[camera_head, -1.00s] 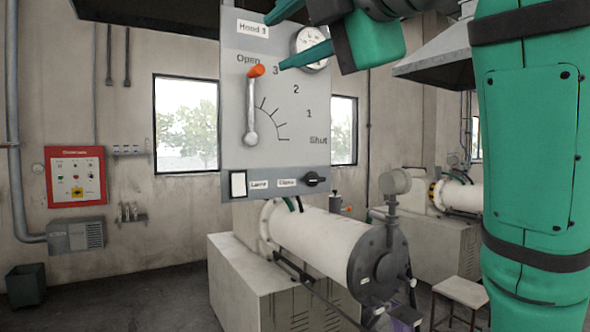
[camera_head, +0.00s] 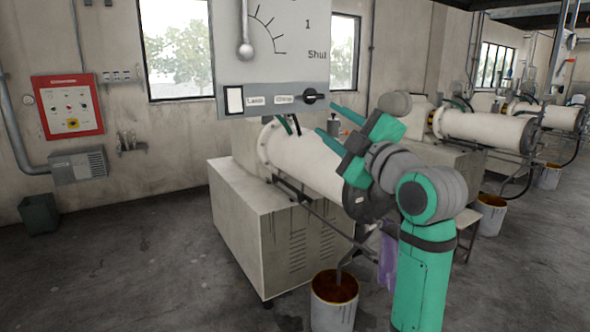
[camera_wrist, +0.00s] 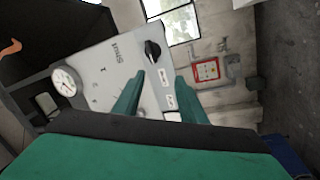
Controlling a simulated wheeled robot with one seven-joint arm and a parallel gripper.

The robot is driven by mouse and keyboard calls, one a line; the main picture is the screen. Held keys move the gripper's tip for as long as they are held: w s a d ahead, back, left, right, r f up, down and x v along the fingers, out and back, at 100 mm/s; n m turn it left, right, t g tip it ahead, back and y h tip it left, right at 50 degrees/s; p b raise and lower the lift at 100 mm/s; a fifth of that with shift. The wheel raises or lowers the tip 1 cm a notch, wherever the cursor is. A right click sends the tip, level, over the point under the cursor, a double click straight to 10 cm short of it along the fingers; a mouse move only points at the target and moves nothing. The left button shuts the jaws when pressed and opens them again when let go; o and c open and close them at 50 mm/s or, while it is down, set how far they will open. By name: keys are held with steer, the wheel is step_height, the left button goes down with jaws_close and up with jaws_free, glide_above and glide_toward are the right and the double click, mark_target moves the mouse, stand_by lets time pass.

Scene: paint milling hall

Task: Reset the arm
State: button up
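My gripper (camera_head: 325,119) is in the middle of the head view, just below the hood panel's right corner in the picture. Its two green fingers point up and left, spread apart with nothing between them. They show spread in the wrist view too (camera_wrist: 160,77). The grey hood panel (camera_head: 287,62) has a lever (camera_head: 245,48) at its left; only the lever's lower end shows, and its handle is above the picture. The panel (camera_wrist: 104,66) appears turned sideways in the wrist view, with its gauge (camera_wrist: 64,80) and black knob (camera_wrist: 152,51).
A white mill cylinder (camera_head: 308,155) on a beige cabinet (camera_head: 235,225) is behind my arm. A bucket (camera_head: 334,300) stands on the floor in front. A red wall box (camera_head: 68,107) and a dark bin (camera_head: 39,214) are at the left.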

step_height(320, 180, down, 26)
steer(key=w+m+t+h, duration=0.15)
steer(key=m+h, duration=0.25)
steer(key=m, duration=0.4)
steer(key=s+a+f+m+g+h, duration=0.1)
steer(key=s+f+m+h, duration=0.3)
steer(key=f, duration=0.9)
steer(key=s+a+f+m, duration=0.1)
steer(key=s+f+m, duration=0.2)
steer(key=s+f, duration=0.65)
steer(key=s+a+f+m+g+h, duration=0.2)
steer(key=s+a+f+m, duration=0.15)
steer(key=s+f, duration=1.3)
steer(key=s+a+r+g+y, duration=0.1)
steer(key=s+a+r, duration=0.1)
steer(key=s, duration=2.1)
steer(key=shift+a+n, duration=0.15)
steer(key=shift+n, duration=0.2)
